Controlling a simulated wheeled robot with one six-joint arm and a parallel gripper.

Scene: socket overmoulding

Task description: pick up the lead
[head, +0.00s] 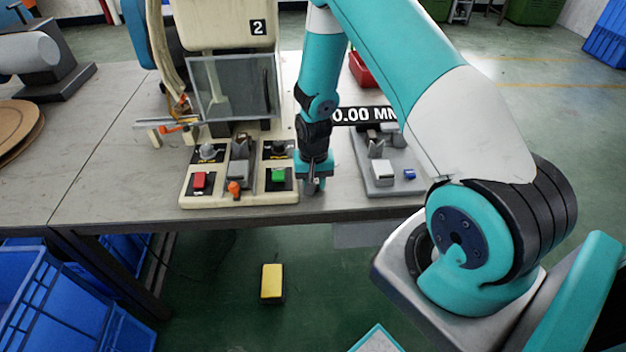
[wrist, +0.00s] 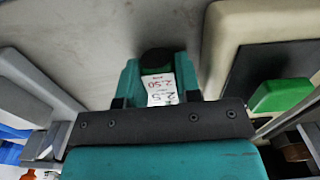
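My gripper (head: 313,182) points down at the front edge of the table, just right of the press base. In the wrist view its teal fingers (wrist: 158,82) stand apart. Between or below them are a dark round piece (wrist: 158,58) and a white tag (wrist: 161,90) with red and black figures. I cannot tell whether the fingers touch these pieces, nor whether they belong to the lead. No lead is clearly made out in the head view; the arm hides part of the table there. Thin pieces with orange parts (head: 172,128) stick out at the press's left side.
The press base (head: 240,198) has a red button (head: 199,181), a green button (head: 278,175) and an orange knob (head: 235,189). A grey gauge fixture (head: 395,186) stands to the right under a display reading 0.00. A red bin (head: 362,72) is behind. Blue crates (head: 70,310) stand below left.

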